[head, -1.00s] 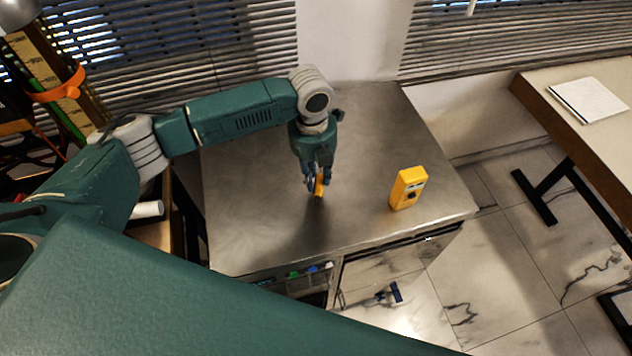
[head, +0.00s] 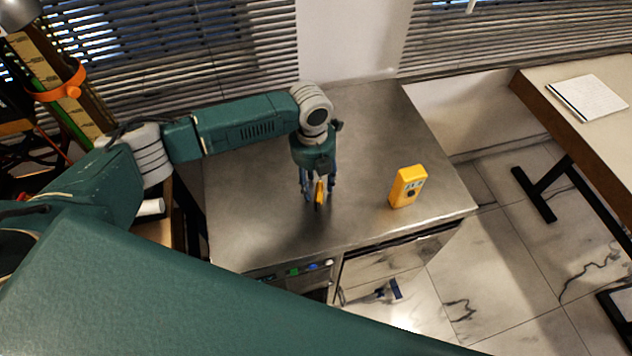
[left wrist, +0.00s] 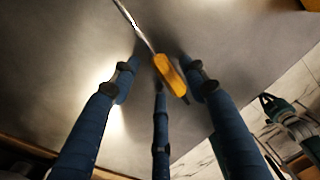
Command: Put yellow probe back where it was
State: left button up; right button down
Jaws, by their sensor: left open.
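The yellow probe (head: 320,191) is at the middle of the steel bench top, at my left gripper's fingers. In the left wrist view the yellow probe (left wrist: 170,75) has a thin metal rod pointing to the upper left. My left gripper (head: 317,196) points down with its blue fingers open. The fingers (left wrist: 160,85) stand around the probe's yellow handle. I cannot tell whether any finger touches it. A yellow meter (head: 408,187) stands upright on the bench, to the right of the gripper. What seems to be my right gripper (left wrist: 268,103) shows small at the right of the left wrist view.
The steel bench top (head: 250,215) is otherwise bare, with free room around the gripper. An open shelf with small coloured items (head: 310,268) is under its front edge. A second table (head: 540,85) with a white pad (head: 588,98) stands at the right.

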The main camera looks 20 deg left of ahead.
pick_arm(q)
notch_tip(320, 180, up, 12)
jog(key=b, duration=0.3)
jog(key=shift+a+f, duration=0.2)
jog(key=shift+a, duration=0.05)
jog(key=shift+s, duration=0.1)
